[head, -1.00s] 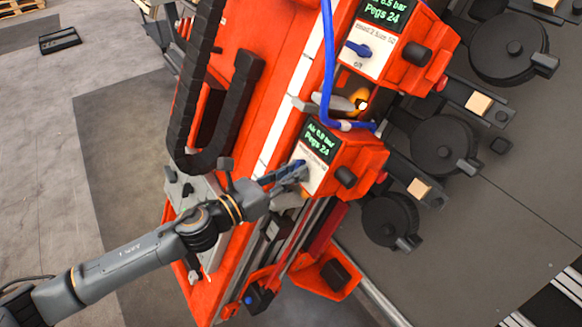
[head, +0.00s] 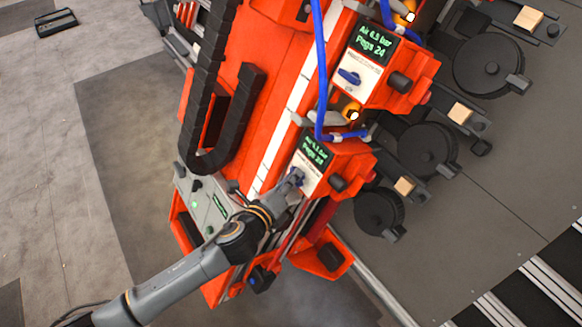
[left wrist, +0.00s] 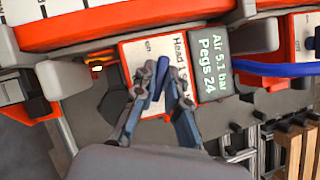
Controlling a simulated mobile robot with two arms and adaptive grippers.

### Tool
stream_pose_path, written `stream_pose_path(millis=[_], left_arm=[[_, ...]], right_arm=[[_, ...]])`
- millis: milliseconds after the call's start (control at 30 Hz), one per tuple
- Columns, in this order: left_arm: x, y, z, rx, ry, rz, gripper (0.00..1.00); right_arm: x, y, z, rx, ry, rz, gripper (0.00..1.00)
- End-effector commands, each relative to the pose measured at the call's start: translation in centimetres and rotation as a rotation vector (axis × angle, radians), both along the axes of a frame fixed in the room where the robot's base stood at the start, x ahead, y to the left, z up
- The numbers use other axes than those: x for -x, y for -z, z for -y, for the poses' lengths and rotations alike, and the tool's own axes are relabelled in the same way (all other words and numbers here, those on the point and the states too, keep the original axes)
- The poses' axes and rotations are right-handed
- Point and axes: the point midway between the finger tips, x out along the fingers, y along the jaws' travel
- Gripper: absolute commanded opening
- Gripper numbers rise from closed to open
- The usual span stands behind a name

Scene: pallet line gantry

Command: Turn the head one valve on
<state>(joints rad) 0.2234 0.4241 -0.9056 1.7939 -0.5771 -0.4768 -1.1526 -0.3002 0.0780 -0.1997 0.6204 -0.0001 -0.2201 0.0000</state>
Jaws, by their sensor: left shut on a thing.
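The head one valve is a blue handle (left wrist: 162,76) on a white label plate marked "Head 1" (left wrist: 178,52) in the left wrist view. My left gripper (left wrist: 160,88) is shut on this handle, one finger on each side. In the head view my left gripper (head: 294,180) reaches the lowest visible orange head box and largely hides its handle. The box's display (left wrist: 213,66) reads "Air 5.1 bar, Pegs 24" in the left wrist view. My right gripper is in neither view.
The neighbouring head above has its own blue handle (head: 350,77) and display (head: 373,45). A blue hose (head: 320,70) and a lit amber lamp (head: 352,112) are close by. A black cable chain (head: 205,90) hangs left. Black round reels (head: 427,150) stand right.

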Motion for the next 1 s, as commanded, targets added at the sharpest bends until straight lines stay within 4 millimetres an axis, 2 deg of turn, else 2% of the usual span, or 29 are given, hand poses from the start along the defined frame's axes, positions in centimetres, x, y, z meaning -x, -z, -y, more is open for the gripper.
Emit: stream_pose_path(millis=[33, 400, 700, 1000], left_arm=[[0.1, -0.7, 0.1, 0.024, -0.022, -0.036, 0.0], [0.0, -0.5, 0.1, 0.174, -0.159, -0.243, 0.0], [0.0, -0.3, 0.1, 0.241, -0.218, -0.332, 0.0], [0.0, -0.1, 0.0, 0.257, -0.234, -0.355, 0.0]], right_arm=[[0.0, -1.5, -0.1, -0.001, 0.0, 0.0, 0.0], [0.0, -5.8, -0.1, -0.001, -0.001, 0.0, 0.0], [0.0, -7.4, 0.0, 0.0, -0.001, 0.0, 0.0], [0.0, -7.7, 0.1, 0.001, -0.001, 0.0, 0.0]])
